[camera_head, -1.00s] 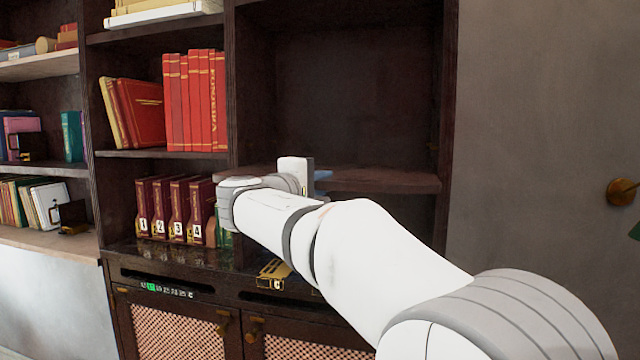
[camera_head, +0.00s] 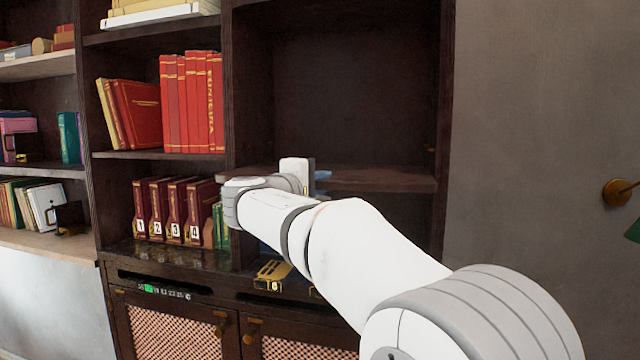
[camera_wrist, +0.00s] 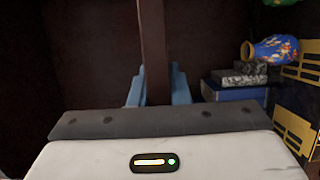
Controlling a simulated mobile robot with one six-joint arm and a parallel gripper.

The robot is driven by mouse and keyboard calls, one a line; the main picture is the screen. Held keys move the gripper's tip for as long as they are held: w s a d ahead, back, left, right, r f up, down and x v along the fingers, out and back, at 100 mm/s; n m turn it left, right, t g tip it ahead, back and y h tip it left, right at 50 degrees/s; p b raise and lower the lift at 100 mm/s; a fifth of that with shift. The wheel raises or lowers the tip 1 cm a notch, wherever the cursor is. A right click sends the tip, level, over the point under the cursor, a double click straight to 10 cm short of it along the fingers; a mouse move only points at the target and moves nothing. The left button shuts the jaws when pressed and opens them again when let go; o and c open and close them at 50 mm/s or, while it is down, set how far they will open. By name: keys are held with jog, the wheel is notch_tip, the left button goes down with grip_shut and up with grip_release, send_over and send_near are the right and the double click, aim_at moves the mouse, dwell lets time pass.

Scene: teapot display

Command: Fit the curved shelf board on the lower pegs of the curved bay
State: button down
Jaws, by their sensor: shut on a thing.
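The curved shelf board (camera_head: 385,180) is dark brown and lies about level across the curved bay (camera_head: 350,85), the tall dark right-hand section of the bookcase. Its right end appears close to the bay's right wall; I cannot tell whether it touches. My gripper (camera_head: 322,177) is shut on the board near its front edge, with blue fingers. In the wrist view the board (camera_wrist: 153,45) shows edge-on as a dark strip between the fingers (camera_wrist: 154,88). A small bright spot on the right wall may be a peg; the lower pegs are not clearly visible.
Red books (camera_head: 190,105) and numbered binders (camera_head: 168,210) fill the shelves left of the bay.

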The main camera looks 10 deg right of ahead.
jog(key=shift+w+d+r+p, duration=0.1)
jog(key=shift+w+d+p, duration=0.4)
jog(key=shift+w, duration=0.95)
jog(key=shift+w+d+p, duration=0.4)
jog(key=shift+w+d, duration=0.25)
jog(key=shift+w, duration=0.85)
jog(key=shift+w+d+r+p, duration=0.1)
jog(key=shift+w+d+p, duration=0.4)
jog(key=shift+w, duration=0.95)
jog(key=c, duration=1.3)
grip_release()
jog(key=shift+f, duration=0.3)
jog(key=b+v, duration=0.3)
jog(key=v, duration=0.4)
jog(key=shift+s+a+r, duration=0.15)
jog(key=shift+s+a, duration=0.1)
jog(key=shift+s, duration=0.1)
